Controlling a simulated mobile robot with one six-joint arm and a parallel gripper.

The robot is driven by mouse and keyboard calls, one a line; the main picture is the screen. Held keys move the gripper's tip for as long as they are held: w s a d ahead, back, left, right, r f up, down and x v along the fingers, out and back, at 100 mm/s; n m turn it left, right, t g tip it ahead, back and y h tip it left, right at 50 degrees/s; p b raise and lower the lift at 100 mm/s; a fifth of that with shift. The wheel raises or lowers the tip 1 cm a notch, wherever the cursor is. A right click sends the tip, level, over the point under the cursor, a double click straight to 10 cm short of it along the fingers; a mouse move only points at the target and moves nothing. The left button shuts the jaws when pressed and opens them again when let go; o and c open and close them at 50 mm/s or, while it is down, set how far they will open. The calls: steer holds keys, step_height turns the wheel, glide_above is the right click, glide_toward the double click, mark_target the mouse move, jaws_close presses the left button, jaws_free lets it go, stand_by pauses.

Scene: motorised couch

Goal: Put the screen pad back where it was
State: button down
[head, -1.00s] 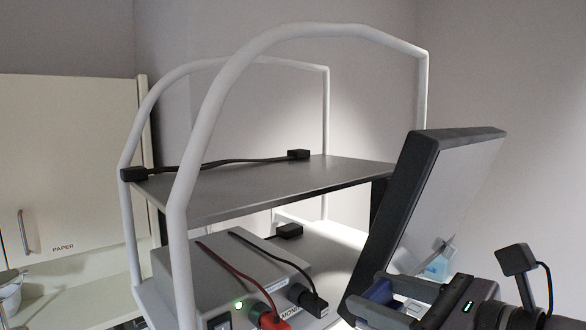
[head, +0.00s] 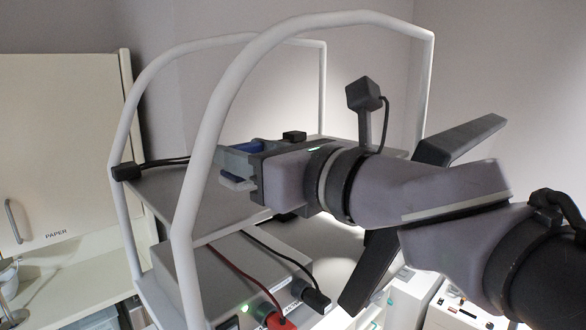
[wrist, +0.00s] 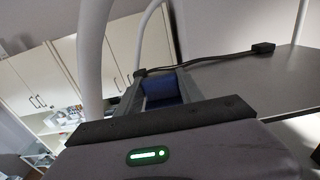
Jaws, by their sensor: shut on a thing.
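The screen pad (head: 243,147) shows as a blue block with a white underside, partly hidden by a finger of my gripper (head: 230,160). My gripper is shut on it. In the wrist view the blue part of the pad (wrist: 162,88) fills the space between the fingers. Pad and gripper are above the grey top shelf (head: 185,205) of the cart, close to its near white hoop; I cannot tell if the pad touches the shelf. The dark-framed screen (head: 462,138) stands tilted at the right, its face mostly hidden by my arm.
White hoops (head: 192,165) rise at both ends of the shelf. A black cable (wrist: 215,57) lies on the shelf. Below is a grey box (head: 225,285) with red and black leads. A cabinet marked PAPER (head: 60,160) stands at left.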

steer(key=x, duration=0.4)
steer(key=shift+f, duration=0.15)
steer(key=shift+a+f+b, duration=0.2)
steer(key=shift+f+b, duration=0.1)
steer(key=shift+b, duration=0.05)
step_height(320, 180, down, 3)
steer(key=b, duration=0.3)
steer(key=shift+s+d, duration=0.2)
steer(key=shift+d, duration=0.1)
steer(key=shift+w+r, duration=0.1)
steer(key=shift+w, duration=0.05)
steer(key=shift+f, duration=0.2)
steer(key=c, duration=0.7)
jaws_free()
steer(key=shift+r, duration=0.15)
